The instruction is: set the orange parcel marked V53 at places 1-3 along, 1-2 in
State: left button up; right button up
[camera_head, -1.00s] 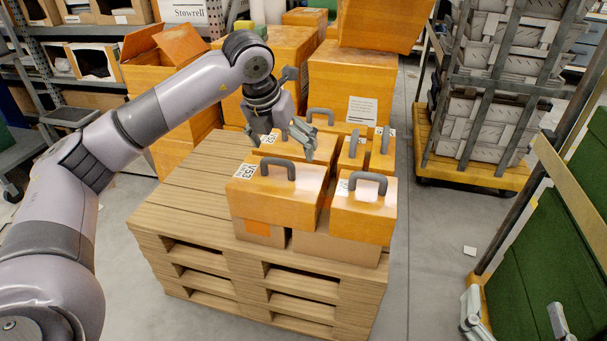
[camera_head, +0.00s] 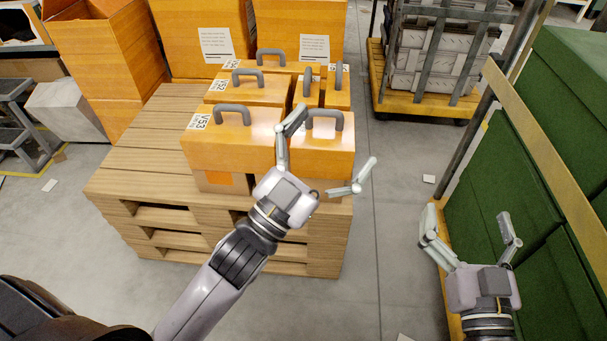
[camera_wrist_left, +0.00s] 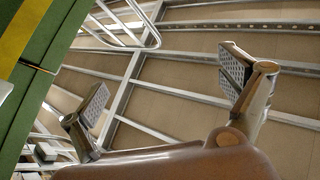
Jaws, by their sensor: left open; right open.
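The orange parcel marked V53 (camera_head: 228,150) sits at the front left of a group of orange parcels on a wooden pallet stack. It has a grey top handle (camera_head: 231,108) and a white label (camera_head: 199,122). My left gripper (camera_head: 337,138) is open and empty. In the head view it overlaps the front right parcel (camera_head: 330,157) and hides part of it; the gap in depth is unclear. In the left wrist view its open fingers (camera_wrist_left: 167,85) have nothing between them. My right gripper (camera_head: 466,222) is open and empty at the lower right, before the green boxes.
A second parcel marked V52 (camera_head: 262,90) and other handled parcels stand close behind. The pallet stack (camera_head: 140,165) has bare boards left of V53. Green boxes (camera_head: 510,180) stand at right, and a loaded cart (camera_head: 425,70) behind. Grey floor (camera_head: 385,220) is open between.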

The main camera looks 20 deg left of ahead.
pick_arm(q)
jog(key=a+f+n+g+y, duration=0.1)
jog(key=a+f+n+y, duration=0.1)
jog(key=f+n, duration=0.1)
jog(key=s+a+f+n+g+y, duration=0.1)
jog(key=a+f+n+y, duration=0.1)
jog(key=f, duration=0.3)
jog(key=shift+s+a+f+n+y, duration=0.15)
jog(key=shift+f+n+y, duration=0.3)
jog(key=shift+y, duration=0.35)
jog(key=shift+r, duration=0.1)
